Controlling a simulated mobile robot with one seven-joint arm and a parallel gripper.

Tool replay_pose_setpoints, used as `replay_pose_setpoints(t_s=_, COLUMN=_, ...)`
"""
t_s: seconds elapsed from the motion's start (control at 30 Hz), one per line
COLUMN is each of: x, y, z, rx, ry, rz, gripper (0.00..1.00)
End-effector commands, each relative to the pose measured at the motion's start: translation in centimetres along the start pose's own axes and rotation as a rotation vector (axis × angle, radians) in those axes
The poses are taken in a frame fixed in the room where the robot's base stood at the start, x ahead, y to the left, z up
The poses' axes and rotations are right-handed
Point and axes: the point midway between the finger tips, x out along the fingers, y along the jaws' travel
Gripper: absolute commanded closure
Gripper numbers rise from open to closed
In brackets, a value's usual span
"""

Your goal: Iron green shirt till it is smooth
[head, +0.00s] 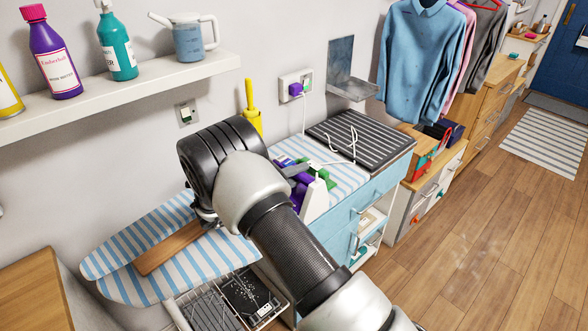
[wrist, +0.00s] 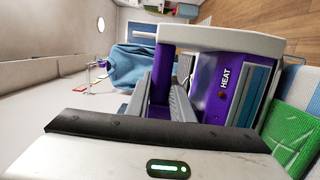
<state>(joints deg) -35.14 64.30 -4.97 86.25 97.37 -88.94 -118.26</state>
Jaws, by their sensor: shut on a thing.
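The iron (head: 315,200), white and purple, is beside the end of my arm on the ironing surface in the head view. In the wrist view, its purple body (wrist: 226,88) with the word HEAT fills the middle. My gripper (wrist: 180,100) is shut on the iron, seemingly at its handle; the fingertips are mostly hidden. The green shirt (wrist: 296,122) shows at the right edge of the wrist view, beside the iron on blue and white stripes. In the head view only small green patches (head: 330,180) show around the iron; my arm hides the rest.
The striped ironing board (head: 120,288) has a brown wooden piece (head: 178,248) on it. A black ribbed mat (head: 362,138) lies behind the iron, with a white cord to a wall socket (head: 296,85). A shelf (head: 130,88) holds bottles. A blue shirt (head: 420,55) hangs at the back.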

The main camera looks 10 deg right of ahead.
Motion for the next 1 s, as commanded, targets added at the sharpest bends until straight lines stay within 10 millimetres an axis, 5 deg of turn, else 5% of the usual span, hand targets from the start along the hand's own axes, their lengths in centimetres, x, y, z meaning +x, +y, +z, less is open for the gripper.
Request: replay_pose_setpoints(t_s=1.0, x=0.4, y=0.4, z=2.8, rx=0.004, ry=-0.001, rz=0.004, gripper=1.0)
